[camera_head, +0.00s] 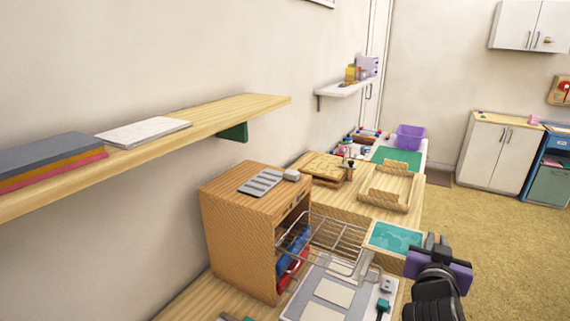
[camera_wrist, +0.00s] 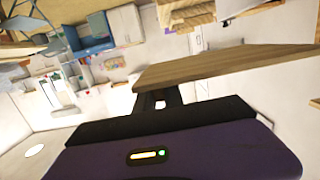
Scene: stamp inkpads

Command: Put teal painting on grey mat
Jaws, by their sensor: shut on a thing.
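The teal painting (camera_head: 396,237) has a teal face and a light wooden frame. It is held up, tilted, at the lower right of the head view, partly in front of the wooden worktop. In the wrist view a light wooden panel (camera_wrist: 225,66), seemingly its back or edge, extends from my fingers. My gripper (camera_head: 424,249) is shut on its right side; the wrist view shows the dark fingers (camera_wrist: 158,101) against the wood. A flat grey sheet with paler panels (camera_head: 318,290) lies on the near worktop; I cannot tell whether it is the grey mat.
A wooden cabinet (camera_head: 238,225) stands left of the painting, with a wire rack (camera_head: 335,235) sticking out of it. A wooden tray (camera_head: 385,190) and a green mat (camera_head: 397,157) lie farther back. A wall shelf (camera_head: 235,112) runs along the left wall. Open floor lies right.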

